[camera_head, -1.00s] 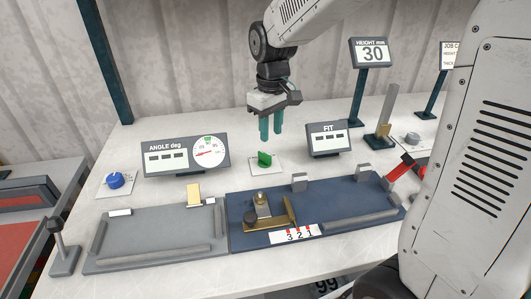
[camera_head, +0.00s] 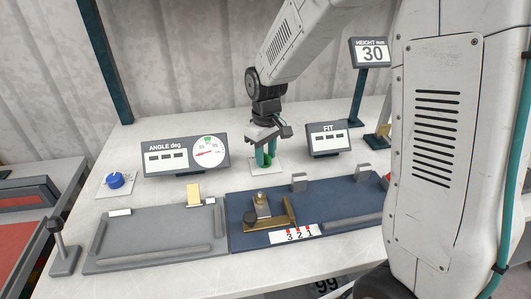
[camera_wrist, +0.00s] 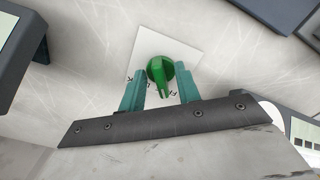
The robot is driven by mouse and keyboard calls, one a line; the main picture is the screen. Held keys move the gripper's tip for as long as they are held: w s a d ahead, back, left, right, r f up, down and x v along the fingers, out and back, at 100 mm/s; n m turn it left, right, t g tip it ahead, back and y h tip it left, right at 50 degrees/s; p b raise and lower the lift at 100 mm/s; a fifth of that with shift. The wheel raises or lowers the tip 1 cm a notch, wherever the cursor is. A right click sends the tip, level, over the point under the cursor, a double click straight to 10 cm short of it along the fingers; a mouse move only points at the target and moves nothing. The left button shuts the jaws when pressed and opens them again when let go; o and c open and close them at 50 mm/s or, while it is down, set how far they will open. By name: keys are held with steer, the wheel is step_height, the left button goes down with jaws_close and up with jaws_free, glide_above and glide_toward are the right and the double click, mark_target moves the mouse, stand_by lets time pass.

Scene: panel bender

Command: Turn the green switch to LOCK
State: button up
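The green switch (camera_wrist: 160,74) is a round knob with a raised grip bar, on a white square plate (camera_wrist: 185,50) on the bench. In the head view the green switch (camera_head: 268,160) shows only partly, behind and between my fingers. My gripper (camera_head: 265,155) points down at it with teal fingers. In the wrist view my gripper (camera_wrist: 160,90) is open, with one finger on each side of the knob's bar and gaps visible. Small letters on the plate are partly covered and too small to read.
The angle display (camera_head: 186,154) stands left of the switch and the FIT display (camera_head: 328,139) right of it. A blue knob (camera_head: 115,180) is far left. The blue fixture (camera_head: 350,203) and grey tray (camera_head: 155,225) lie in front.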

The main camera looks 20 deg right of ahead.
steer(key=shift+c, duration=0.3)
jaws_close()
steer(key=shift+m, duration=0.4)
steer(key=m, duration=0.6)
steer(key=shift+a, duration=0.15)
steer(key=m, duration=0.7)
steer(key=shift+w+a, duration=0.1)
steer(key=shift+o, duration=0.3)
jaws_free()
